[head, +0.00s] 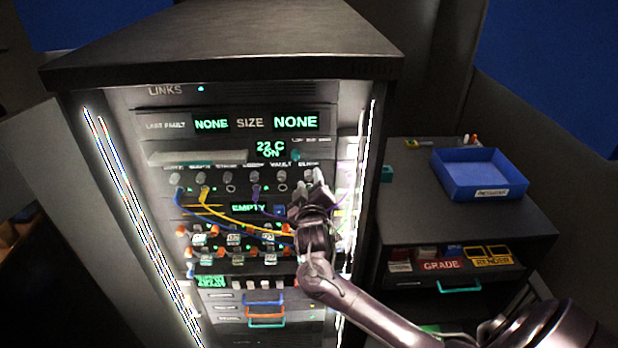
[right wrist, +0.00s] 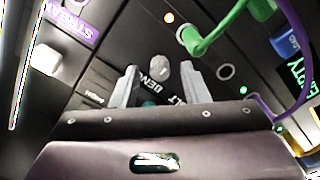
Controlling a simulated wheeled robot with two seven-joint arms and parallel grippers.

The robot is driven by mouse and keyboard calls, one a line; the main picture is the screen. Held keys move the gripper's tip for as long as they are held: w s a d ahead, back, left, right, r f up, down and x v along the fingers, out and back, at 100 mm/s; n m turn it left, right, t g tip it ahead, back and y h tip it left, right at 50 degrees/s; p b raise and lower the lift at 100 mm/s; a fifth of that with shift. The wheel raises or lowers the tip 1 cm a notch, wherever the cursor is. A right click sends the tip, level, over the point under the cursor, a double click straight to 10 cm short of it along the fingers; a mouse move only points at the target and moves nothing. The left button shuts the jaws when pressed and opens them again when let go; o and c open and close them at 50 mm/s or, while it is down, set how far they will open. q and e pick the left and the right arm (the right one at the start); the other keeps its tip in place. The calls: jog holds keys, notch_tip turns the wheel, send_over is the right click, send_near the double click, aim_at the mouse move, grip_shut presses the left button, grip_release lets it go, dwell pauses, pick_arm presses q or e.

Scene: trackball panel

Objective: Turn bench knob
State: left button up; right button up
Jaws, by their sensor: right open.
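The bench knob (right wrist: 160,71) is a small grey knob in the right wrist view, with a partly hidden label reading "BEN" beside it. My right gripper (head: 313,184) is open at the right end of the knob row on the rack panel. In the right wrist view, its two fingers stand on either side of the knob, with gaps visible. Contact with the knob cannot be told. In the head view the gripper covers much of this area. My left gripper is not in view.
The rack (head: 225,68) has several other grey knobs to the left, with blue, yellow and purple cables (head: 255,195) hanging close below. A green plug (right wrist: 200,42) is near the fingers in the wrist view. A blue tray (head: 478,168) sits on the right cabinet.

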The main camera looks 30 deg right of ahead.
jog(key=shift+w+d, duration=0.15)
jog(key=shift+w, duration=0.05)
grip_shut()
